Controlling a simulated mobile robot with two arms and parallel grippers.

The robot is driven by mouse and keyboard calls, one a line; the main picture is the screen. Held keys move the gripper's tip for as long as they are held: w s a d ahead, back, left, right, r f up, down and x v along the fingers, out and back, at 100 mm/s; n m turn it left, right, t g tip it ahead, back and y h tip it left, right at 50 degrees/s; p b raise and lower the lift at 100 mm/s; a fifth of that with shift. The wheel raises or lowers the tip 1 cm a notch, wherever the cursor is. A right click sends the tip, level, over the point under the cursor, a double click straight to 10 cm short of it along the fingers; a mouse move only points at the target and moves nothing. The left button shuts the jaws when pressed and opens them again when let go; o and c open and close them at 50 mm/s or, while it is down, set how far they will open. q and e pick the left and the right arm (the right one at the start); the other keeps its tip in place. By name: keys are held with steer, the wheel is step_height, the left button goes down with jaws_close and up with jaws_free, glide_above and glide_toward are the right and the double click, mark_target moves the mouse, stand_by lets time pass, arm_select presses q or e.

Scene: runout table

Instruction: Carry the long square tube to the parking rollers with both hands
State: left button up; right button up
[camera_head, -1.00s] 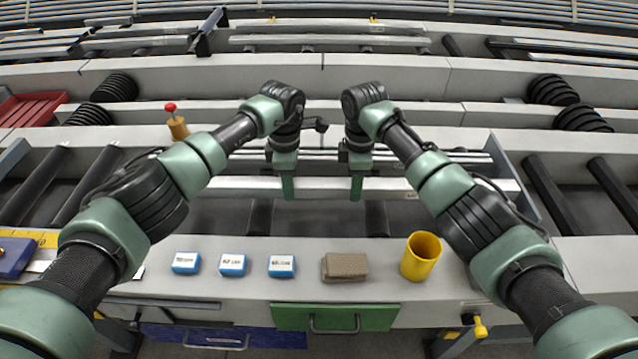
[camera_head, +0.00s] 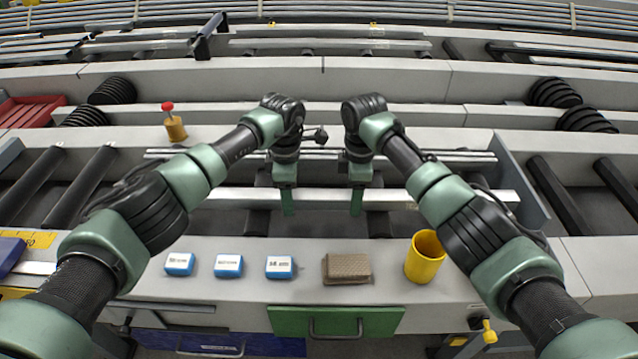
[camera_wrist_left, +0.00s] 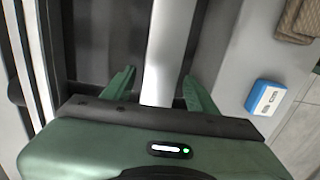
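The long square tube (camera_head: 325,199) is pale and lies left to right across the middle of the runout table. Dark parking rollers (camera_head: 258,222) show beneath its near side. My left gripper (camera_head: 288,203) and my right gripper (camera_head: 356,203) point down at the tube, a short way apart. In the left wrist view the tube (camera_wrist_left: 172,45) runs between the fingers of my left gripper (camera_wrist_left: 158,85), with a dark gap on the left side, so these fingers stand open. The right gripper's near finger shows before the tube; its far finger is hidden.
Several small things stand on the front ledge: blue boxes (camera_head: 229,266), a brown block (camera_head: 347,268) and a yellow cup (camera_head: 425,257). A red-topped post (camera_head: 173,122) stands behind my left arm. More tubes (camera_head: 440,156) lie behind the grippers.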

arm_select(q)
steer(key=shift+r, duration=0.35)
arm_select(e)
steer(key=shift+f, duration=0.1)
steer(key=shift+r, duration=0.25)
arm_select(q)
step_height(320, 180, up, 11)
steer(key=shift+r, duration=0.15)
arm_select(e)
step_height(320, 180, up, 12)
steer(key=shift+f, duration=0.2)
steer(key=shift+f, duration=0.1)
